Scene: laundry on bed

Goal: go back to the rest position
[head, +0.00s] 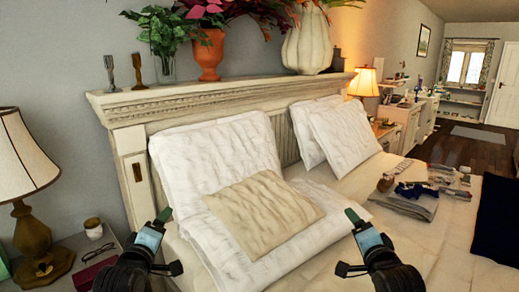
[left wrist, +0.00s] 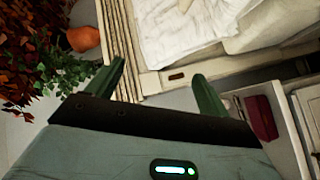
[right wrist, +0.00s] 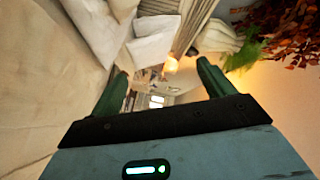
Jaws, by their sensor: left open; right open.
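My left gripper (head: 160,220) is raised at the lower left of the head view, in front of the bed's near left corner. In the left wrist view its two green fingers (left wrist: 158,70) stand apart with nothing between them. My right gripper (head: 355,220) is raised at the lower right, in front of the bed. In the right wrist view its green fingers (right wrist: 162,68) are also apart and empty. Both grippers appear clear of the bed (head: 285,275) and of the things on it.
White pillows (head: 215,160) and a beige cushion (head: 265,212) lean near the headboard (head: 200,97). Folded clothes (head: 410,200) lie on the bed's right. A nightstand (head: 65,285) at left holds a lamp (head: 25,170), a cup (head: 93,228) and a dark red item (head: 97,268).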

